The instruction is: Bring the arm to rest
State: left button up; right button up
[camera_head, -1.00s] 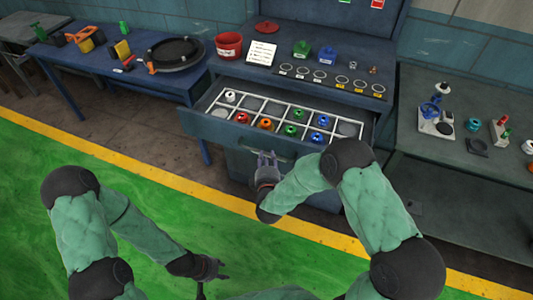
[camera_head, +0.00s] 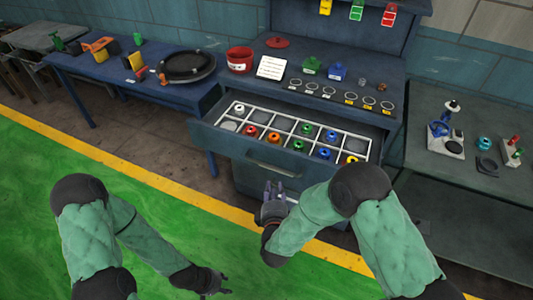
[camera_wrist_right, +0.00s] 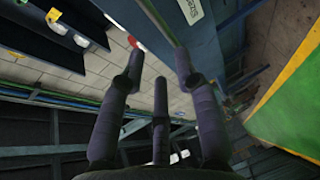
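My right gripper (camera_head: 273,190) is in front of the open drawer, just below its handle (camera_head: 272,168) and apart from it. In the right wrist view its fingers (camera_wrist_right: 155,75) are spread with nothing between them. My left gripper (camera_head: 222,284) hangs low over the green floor, away from any furniture; its fingers are too small to tell open from shut. The drawer (camera_head: 225,140) is pulled out and holds several coloured round pieces in a white divided grid.
The workbench top carries a red bin (camera_head: 240,62) and a white card (camera_head: 271,68). A grey table (camera_head: 440,185) stands at the right. The green floor (camera_head: 30,200) is clear.

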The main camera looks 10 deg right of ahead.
jog(key=s+a+f+m+g+y, duration=0.1)
jog(key=s+f+m+g+y, duration=0.2)
jog(key=f, duration=0.5)
jog(key=s+f+m+g+y, duration=0.1)
jog(key=s+f+m+g, duration=0.2)
jog(key=f+m+g, duration=0.3)
jog(key=s+f+m+g+y, duration=0.1)
jog(key=s+f+m+g, duration=0.2)
jog(key=s, duration=0.4)
jog(key=s+a+f+m+g+y, duration=0.1)
jog(key=s+f+m+g+y, duration=0.1)
jog(key=s+f+m, duration=0.3)
jog(key=s+g, duration=0.1)
jog(key=s, duration=0.2)
jog(key=shift+a+f, duration=0.25)
jog(key=shift+a, duration=0.05)
